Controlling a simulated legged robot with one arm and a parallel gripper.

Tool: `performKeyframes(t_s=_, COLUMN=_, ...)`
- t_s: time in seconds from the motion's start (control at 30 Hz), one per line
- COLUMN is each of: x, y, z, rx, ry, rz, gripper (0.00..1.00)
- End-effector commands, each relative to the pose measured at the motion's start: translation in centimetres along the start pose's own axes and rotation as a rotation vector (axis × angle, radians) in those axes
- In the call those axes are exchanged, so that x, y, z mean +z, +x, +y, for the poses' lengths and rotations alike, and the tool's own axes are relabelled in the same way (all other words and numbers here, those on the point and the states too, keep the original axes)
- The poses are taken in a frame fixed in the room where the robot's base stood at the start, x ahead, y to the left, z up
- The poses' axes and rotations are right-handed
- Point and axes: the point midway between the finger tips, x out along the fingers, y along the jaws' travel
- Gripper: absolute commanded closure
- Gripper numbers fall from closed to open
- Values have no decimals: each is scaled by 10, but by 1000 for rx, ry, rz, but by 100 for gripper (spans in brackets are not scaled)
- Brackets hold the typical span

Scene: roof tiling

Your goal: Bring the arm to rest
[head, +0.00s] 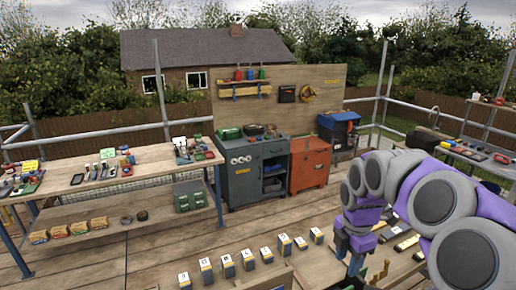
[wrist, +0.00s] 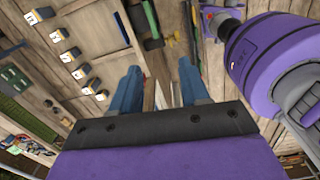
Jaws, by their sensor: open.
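My purple arm reaches in from the right of the head view and bends downward. My gripper (head: 355,264) hangs at its end over the near work surface, pointing down. In the wrist view my gripper (wrist: 160,82) shows two blue fingers set well apart, with nothing held between them. Planks and a few tools lie beneath the fingers there. The exact gap between the fingertips and the surface cannot be told.
Several small yellow-and-white labelled blocks (head: 228,266) stand in a row left of my gripper. A long bench (head: 130,180) with tools stands at the left. A grey cabinet (head: 243,178) and an orange cabinet (head: 309,165) stand behind. Open plank floor (head: 165,240) lies between.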

Motion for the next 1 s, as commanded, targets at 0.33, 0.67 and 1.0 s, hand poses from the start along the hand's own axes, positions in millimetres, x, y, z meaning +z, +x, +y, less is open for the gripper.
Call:
performKeyframes(t_s=0.33, x=-109, y=66, z=-93, rx=-53, ry=626, rz=4, gripper=55)
performKeyframes(t_s=0.67, x=-169, y=155, z=-206, rx=-129, ry=1391, rz=-66, gripper=55)
performKeyframes(t_s=1.0, x=-187, y=197, z=-259, rx=-162, ry=1803, rz=-114, gripper=55)
